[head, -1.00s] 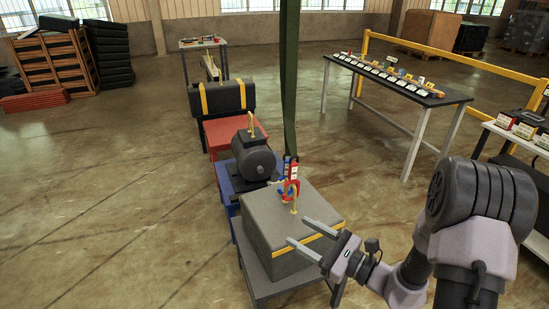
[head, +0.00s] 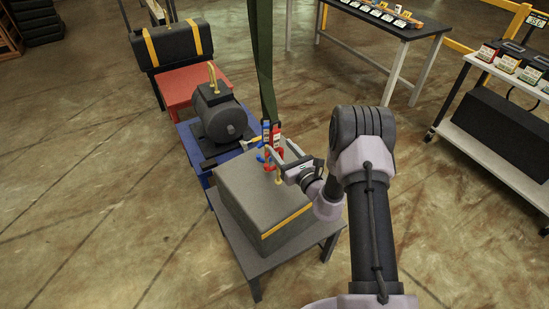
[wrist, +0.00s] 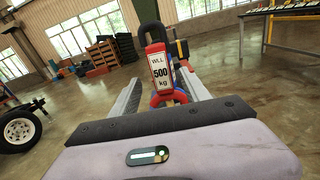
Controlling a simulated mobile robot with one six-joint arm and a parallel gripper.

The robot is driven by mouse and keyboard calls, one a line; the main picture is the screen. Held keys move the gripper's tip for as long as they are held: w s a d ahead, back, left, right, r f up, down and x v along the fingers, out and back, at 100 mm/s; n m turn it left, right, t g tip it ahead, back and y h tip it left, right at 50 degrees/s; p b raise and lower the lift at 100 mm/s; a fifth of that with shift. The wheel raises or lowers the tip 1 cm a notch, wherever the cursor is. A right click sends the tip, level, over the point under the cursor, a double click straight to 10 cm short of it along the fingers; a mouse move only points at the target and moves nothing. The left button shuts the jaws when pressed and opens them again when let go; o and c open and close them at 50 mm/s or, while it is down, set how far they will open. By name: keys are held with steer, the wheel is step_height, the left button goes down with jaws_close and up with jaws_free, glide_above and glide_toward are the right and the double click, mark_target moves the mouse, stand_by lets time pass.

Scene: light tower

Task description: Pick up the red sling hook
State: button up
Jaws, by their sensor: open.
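The red sling hook (head: 277,136) hangs at the lower end of the green sling (head: 262,60), above the grey block. In the wrist view the hook (wrist: 160,68) is upright, with a white label reading "WLL 500 kg" and a dark link on top. My gripper (head: 279,146) is open at the hook. In the wrist view its two fingers (wrist: 161,84) stand left and right of the hook's lower part, with gaps visible. A blue hook (head: 266,131) hangs close beside the red one, mostly hidden behind it in the wrist view.
The grey block (head: 250,190) with a yellow band and a gold lifting eye stands under the hooks on a low table. A dark motor (head: 220,118) is just behind. A black table (head: 400,27) and a cart (head: 490,135) stand to the right.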

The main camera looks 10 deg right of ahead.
mark_target(277, 139)
steer(key=x, duration=0.1)
steer(key=b+x, duration=0.1)
steer(key=x, duration=0.3)
steer(key=shift+w+r, duration=0.25)
steer(key=shift+r, duration=0.15)
jaws_close()
steer(key=shift+r, duration=0.15)
